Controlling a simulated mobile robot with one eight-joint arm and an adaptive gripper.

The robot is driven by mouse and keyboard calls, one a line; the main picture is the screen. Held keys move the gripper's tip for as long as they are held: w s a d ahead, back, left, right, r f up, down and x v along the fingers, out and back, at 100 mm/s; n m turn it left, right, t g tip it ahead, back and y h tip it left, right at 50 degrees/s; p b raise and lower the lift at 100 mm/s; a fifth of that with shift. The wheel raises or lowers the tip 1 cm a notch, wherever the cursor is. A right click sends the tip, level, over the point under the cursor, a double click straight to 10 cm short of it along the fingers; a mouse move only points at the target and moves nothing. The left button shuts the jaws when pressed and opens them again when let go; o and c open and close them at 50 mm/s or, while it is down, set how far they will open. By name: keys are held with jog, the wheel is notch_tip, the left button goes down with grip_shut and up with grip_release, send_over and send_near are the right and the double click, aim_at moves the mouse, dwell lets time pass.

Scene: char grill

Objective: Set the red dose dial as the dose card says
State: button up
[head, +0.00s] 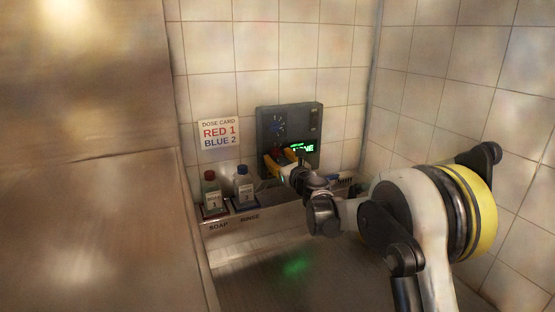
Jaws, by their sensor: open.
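The dose card (218,133) is on the tiled wall and reads RED 1, BLUE 2. To its right is a dark grey dispenser panel (312,118) with a blue dial (279,125) and a green lit display (303,147), partly hidden by my arm. The red dial (277,152) is low on the panel, mostly covered by my gripper (274,160). My gripper's yellow fingers are open, around or just in front of the red dial; I cannot tell whether they touch it. The red dial's setting is hidden.
A red-capped bottle (211,194) and a blue-capped bottle (244,187) stand on a ledge (264,222) labelled SOAP and RINSE, left of my arm. A large brownish metal surface (80,100) fills the left side. Tiled walls meet in a corner at the right.

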jog(key=shift+w+a, duration=0.15)
jog(key=shift+w, duration=0.15)
grip_shut()
